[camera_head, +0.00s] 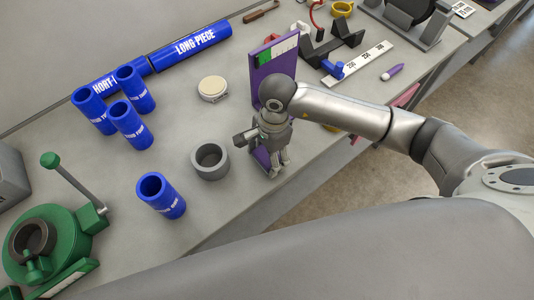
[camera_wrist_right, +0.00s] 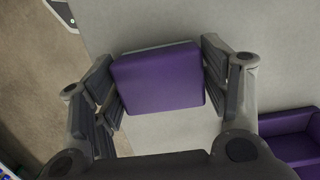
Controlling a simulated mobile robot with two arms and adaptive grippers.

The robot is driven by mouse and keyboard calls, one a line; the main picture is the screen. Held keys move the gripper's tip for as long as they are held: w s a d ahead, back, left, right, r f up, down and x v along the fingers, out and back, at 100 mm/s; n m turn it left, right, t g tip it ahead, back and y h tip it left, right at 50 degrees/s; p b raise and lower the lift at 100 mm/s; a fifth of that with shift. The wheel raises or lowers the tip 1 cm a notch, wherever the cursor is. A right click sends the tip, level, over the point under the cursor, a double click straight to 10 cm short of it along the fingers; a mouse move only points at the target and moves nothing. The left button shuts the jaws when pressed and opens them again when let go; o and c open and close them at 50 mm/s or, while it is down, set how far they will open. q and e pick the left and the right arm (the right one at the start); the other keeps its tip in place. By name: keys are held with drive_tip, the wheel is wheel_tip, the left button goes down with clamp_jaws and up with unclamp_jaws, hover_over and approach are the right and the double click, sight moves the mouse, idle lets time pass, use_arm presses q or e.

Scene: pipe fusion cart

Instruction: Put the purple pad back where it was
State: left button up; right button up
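The purple pad (camera_wrist_right: 158,78) is a small block that shows in the wrist view between the two fingers of my right gripper (camera_wrist_right: 160,88). The fingers meet its left and right sides. In the head view my right gripper (camera_head: 277,167) points down over the table's front part, and it mostly hides the pad. A purple upright stand (camera_head: 266,78) with a green and white label stands just behind the gripper. A purple open tray-like part (camera_wrist_right: 290,135) shows at the right of the wrist view. My left gripper is out of view.
A grey ring (camera_head: 210,161) and a blue sleeve (camera_head: 161,196) stand left of the gripper. A white ruler (camera_head: 358,63) and purple marker (camera_head: 392,72) lie right.

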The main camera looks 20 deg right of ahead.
drive_tip(key=shift+o, duration=0.8)
drive_tip(key=shift+r, duration=0.1)
drive_tip(key=shift+r+p, duration=0.2)
drive_tip(key=shift+p, duration=0.15)
wheel_tip(320, 180, up, 12)
drive_tip(key=d+b, duration=0.1)
drive_tip(key=b, duration=0.3)
drive_tip(key=shift+w+d+f, duration=0.15)
drive_tip(key=shift+w+d, duration=0.1)
drive_tip(key=shift+w, duration=0.1)
drive_tip(key=shift+s+f, duration=0.1)
